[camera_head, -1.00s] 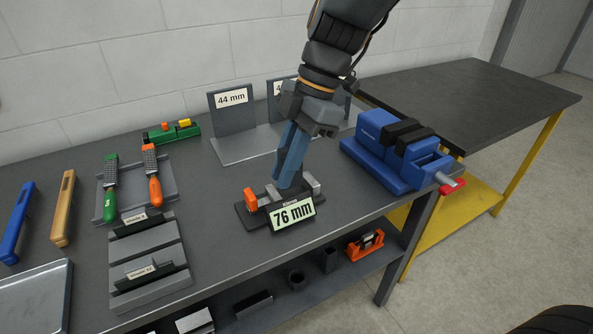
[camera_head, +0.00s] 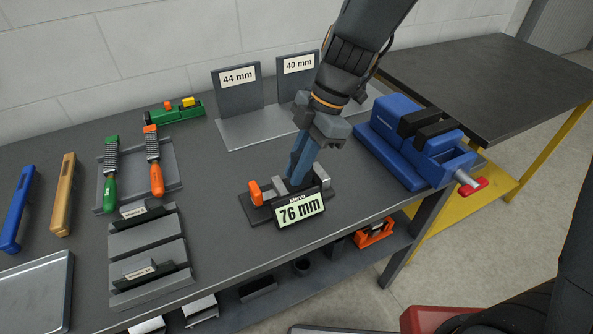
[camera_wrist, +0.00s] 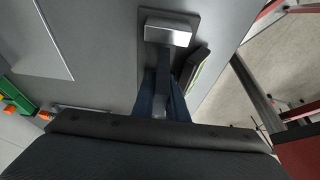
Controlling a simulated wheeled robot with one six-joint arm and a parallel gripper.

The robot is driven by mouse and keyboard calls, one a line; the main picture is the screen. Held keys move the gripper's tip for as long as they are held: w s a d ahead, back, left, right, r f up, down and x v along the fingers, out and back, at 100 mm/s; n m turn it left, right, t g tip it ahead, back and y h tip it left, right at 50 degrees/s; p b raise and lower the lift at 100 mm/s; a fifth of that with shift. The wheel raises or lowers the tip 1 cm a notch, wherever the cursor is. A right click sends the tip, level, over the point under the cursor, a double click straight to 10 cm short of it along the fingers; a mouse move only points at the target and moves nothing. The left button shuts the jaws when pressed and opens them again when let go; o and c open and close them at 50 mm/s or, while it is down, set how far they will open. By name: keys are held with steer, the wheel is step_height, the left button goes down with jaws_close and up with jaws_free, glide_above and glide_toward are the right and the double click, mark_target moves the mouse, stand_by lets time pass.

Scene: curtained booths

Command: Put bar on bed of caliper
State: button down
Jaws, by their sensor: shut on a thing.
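The caliper (camera_head: 257,215) sits near the front edge of the bench, with an orange block at its left, a silver block (camera_head: 320,172) at its right and a display (camera_head: 300,209) reading 76 mm. My gripper (camera_head: 297,180), with blue fingers, points down at the caliper bed. In the wrist view the fingers are shut on a grey bar (camera_wrist: 162,72), just short of the silver block (camera_wrist: 168,36). The bar is low over or on the bed; I cannot tell whether it touches. The fingers and display hide much of it in the head view.
A blue vise (camera_head: 420,145) stands right of the caliper. Stands marked 44 mm (camera_head: 238,95) and 40 mm (camera_head: 298,66) are behind. A grey rack (camera_head: 148,243), a tray with two files (camera_head: 172,175) and handles are at left. Bare bench lies between.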

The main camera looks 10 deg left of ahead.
steer(key=shift+f, duration=0.85)
steer(key=shift+f, duration=0.15)
steer(key=c, duration=2)
jaws_free()
steer(key=shift+c, duration=0.2)
